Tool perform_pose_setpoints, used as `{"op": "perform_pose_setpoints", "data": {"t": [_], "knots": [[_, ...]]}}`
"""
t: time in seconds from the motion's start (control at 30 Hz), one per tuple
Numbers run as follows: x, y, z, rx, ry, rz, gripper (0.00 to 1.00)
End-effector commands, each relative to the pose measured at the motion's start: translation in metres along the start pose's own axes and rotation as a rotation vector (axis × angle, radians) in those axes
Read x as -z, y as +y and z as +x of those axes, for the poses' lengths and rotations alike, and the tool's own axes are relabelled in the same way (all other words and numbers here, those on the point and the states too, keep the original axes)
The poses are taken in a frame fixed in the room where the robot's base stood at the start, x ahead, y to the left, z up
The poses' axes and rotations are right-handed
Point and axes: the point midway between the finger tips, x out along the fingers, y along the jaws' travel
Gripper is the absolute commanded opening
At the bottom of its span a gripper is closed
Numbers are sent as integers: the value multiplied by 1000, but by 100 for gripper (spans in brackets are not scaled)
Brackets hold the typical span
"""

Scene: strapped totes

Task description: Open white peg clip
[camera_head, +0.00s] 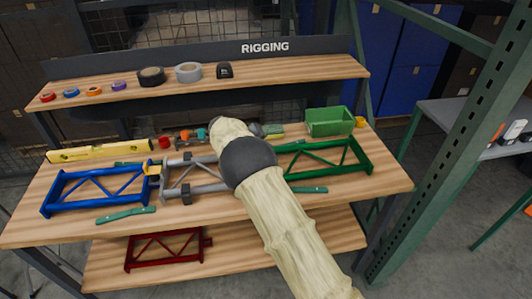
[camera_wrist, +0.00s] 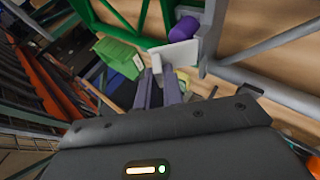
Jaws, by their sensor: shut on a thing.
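The white peg clip (camera_wrist: 178,54) shows in the wrist view at the joint between the green frame (camera_wrist: 147,20) and the grey frame (camera_wrist: 250,45). A purple peg or knob (camera_wrist: 188,28) sits just beyond it. My gripper (camera_wrist: 162,70) reaches up to the clip's near edge, its two fingers close together and shut on the white clip. The exact contact is small and partly hidden. In the head view, my arm covers the gripper, the clip and that joint; the green frame (camera_head: 325,157) and grey frame (camera_head: 190,180) emerge on either side.
A green bin (camera_head: 330,122) stands at the back right. A yellow level (camera_head: 98,151) lies back left. A green upright (camera_head: 435,140) rises right of the bench.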

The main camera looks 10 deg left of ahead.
Motion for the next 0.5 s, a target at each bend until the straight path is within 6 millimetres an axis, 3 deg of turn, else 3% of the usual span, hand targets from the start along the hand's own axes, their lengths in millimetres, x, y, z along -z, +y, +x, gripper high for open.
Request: {"op": "perform_pose_setpoints", "data": {"t": [0.5], "knots": [[6,-32,-13,-458,4,-193,0]]}}
